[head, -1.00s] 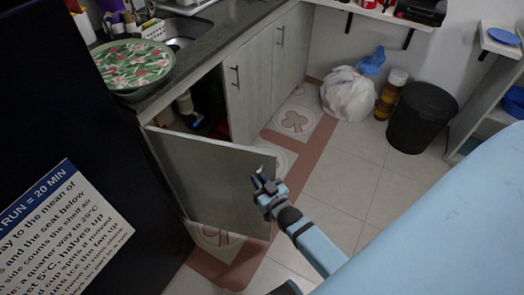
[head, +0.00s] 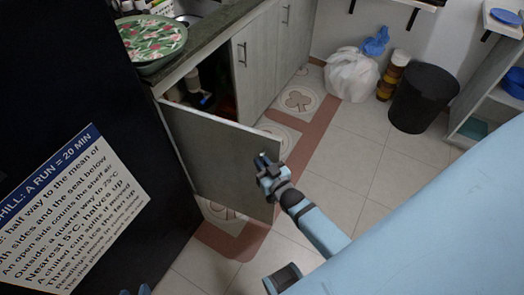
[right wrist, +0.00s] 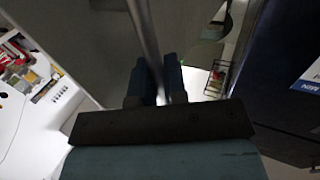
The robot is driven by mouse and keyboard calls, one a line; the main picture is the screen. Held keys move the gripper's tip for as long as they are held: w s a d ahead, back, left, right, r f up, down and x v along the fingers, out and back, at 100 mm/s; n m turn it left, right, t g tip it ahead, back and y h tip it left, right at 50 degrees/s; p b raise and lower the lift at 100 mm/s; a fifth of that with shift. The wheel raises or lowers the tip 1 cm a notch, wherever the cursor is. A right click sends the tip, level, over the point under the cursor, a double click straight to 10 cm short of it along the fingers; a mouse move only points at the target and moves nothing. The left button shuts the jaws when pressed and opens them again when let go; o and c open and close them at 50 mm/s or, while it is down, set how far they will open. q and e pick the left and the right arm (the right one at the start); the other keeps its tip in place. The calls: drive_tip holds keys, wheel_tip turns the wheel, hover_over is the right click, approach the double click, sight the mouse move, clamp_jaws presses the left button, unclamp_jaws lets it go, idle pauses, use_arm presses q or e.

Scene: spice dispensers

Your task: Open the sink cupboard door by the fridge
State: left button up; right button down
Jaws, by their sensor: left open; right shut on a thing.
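The sink cupboard door (head: 225,155) by the fridge stands part open, swung out from its left side. Its outer face is toward me, and the dark inside of the cupboard (head: 212,85) shows above its top edge. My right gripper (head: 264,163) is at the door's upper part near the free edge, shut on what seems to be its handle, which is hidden. In the right wrist view the fingers (right wrist: 160,82) close around a thin upright bar. My left gripper (head: 136,291) shows only as blue tips at the bottom edge; it is open and apart from the door.
The dark fridge (head: 60,90) with a printed notice (head: 80,215) stands close left of the door. A patterned bowl (head: 152,40) sits on the counter. A white bag (head: 352,75) and black bin (head: 422,98) are at the back. Tiled floor (head: 345,200) in front is clear.

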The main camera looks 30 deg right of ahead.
drive_tip(key=c, duration=1.2)
unclamp_jaws()
drive_tip(key=s, duration=1.3)
drive_tip(key=shift+s+d, duration=0.2)
drive_tip(key=shift+s, duration=0.2)
